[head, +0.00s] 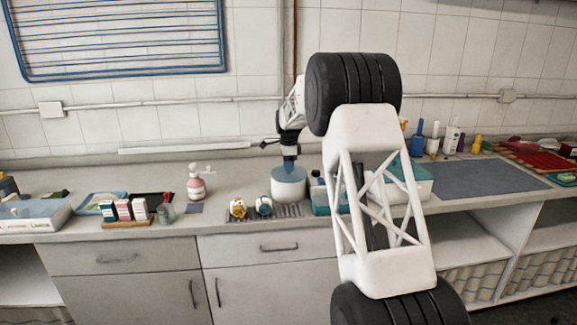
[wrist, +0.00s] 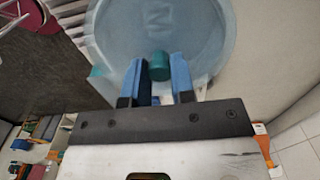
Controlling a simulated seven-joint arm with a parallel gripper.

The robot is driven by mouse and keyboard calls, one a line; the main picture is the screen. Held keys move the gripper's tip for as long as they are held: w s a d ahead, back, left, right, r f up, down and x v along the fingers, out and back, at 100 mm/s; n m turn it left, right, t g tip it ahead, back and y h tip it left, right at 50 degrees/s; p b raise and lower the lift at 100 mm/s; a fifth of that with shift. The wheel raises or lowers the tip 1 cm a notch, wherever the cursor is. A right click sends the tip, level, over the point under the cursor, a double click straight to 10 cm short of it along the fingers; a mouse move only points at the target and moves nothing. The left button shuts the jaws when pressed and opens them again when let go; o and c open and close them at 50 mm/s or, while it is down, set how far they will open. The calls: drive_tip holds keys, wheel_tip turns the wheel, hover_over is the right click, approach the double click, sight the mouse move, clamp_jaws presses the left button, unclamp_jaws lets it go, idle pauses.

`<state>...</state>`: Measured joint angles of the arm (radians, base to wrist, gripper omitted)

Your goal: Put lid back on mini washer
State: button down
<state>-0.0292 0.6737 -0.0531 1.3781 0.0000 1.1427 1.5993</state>
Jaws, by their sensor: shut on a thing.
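The mini washer (head: 289,190) is a small white round tub on the counter, left of my arm. Its lid (head: 289,174) is a pale blue disc at the tub's top; I cannot tell whether it is fully seated or slightly above the rim. In the wrist view the lid (wrist: 120,35) fills the upper middle, with a raised mark and a teal knob (wrist: 159,66). My gripper (head: 290,165) points down over the washer. Its blue fingers (wrist: 158,72) are shut on the lid's knob. The tub's rim is hidden under the lid in the wrist view.
Two small jars, yellow (head: 238,208) and teal (head: 264,206), stand on a dark rack left of the washer. A pink pump bottle (head: 196,184) stands farther left. A teal-and-white box (head: 415,180) lies behind my arm on the right. A grey mat (head: 475,176) is bare.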

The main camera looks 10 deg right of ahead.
idle(0.9)
drive_tip(key=shift+c, duration=2)
unclamp_jaws()
drive_tip(key=shift+r, duration=3.45)
drive_tip(key=shift+c, duration=0.2)
clamp_jaws()
